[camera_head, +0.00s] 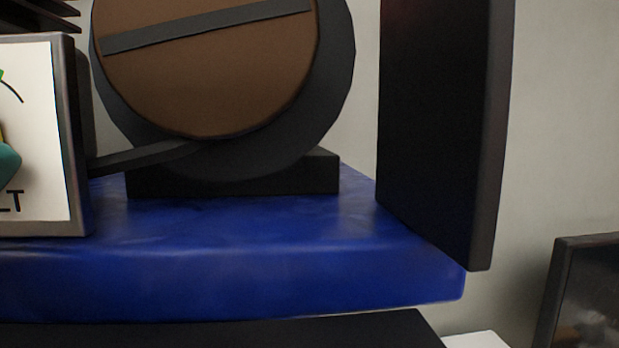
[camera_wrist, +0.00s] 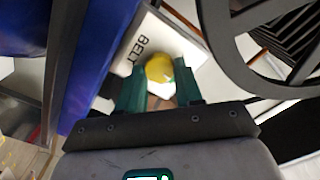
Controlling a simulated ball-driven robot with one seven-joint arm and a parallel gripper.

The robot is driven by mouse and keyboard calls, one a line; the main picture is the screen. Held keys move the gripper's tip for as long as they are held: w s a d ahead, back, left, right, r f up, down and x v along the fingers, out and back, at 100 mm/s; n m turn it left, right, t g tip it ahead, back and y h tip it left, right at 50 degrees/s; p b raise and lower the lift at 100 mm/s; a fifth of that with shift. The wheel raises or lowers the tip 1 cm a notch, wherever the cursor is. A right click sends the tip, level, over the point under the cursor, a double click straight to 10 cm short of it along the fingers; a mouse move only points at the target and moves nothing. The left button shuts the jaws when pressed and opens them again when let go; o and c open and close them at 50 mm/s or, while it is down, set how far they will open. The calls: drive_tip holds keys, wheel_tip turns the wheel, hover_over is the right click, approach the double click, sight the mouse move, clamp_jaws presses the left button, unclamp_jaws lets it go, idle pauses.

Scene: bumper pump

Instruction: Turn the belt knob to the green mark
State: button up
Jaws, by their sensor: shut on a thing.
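The belt panel (camera_head: 42,130) is a white plate in a grey frame, cut off by the left edge of the head view. It shows the letters "LT", part of a green mark (camera_head: 2,75) and a dark arc. In the wrist view the panel (camera_wrist: 138,50) reads "BELT". The yellow knob (camera_wrist: 159,67) sits on it. My gripper (camera_wrist: 158,88) has its teal fingers on either side of the knob and is shut on it. A fingertip shows at the left edge of the head view. The knob's pointer direction is not clear.
A blue base (camera_head: 230,270) carries a dark wheel with a brown disc (camera_head: 210,80). A tall dark slab (camera_head: 440,120) stands at right. A dark spoked wheel (camera_wrist: 213,35) is close to my gripper's right in the wrist view; the blue base (camera_wrist: 92,85) is at left.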

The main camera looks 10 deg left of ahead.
drive_tip(key=shift+f+m+b, duration=0.1)
drive_tip(key=shift+m+b, duration=0.7)
drive_tip(key=shift+m, duration=0.3)
drive_tip(key=o, duration=1)
drive_tip(key=shift+o, duration=0.2)
drive_tip(key=b+v, duration=0.2)
drive_tip(key=v, duration=0.8)
drive_tip(key=shift+s, duration=0.4)
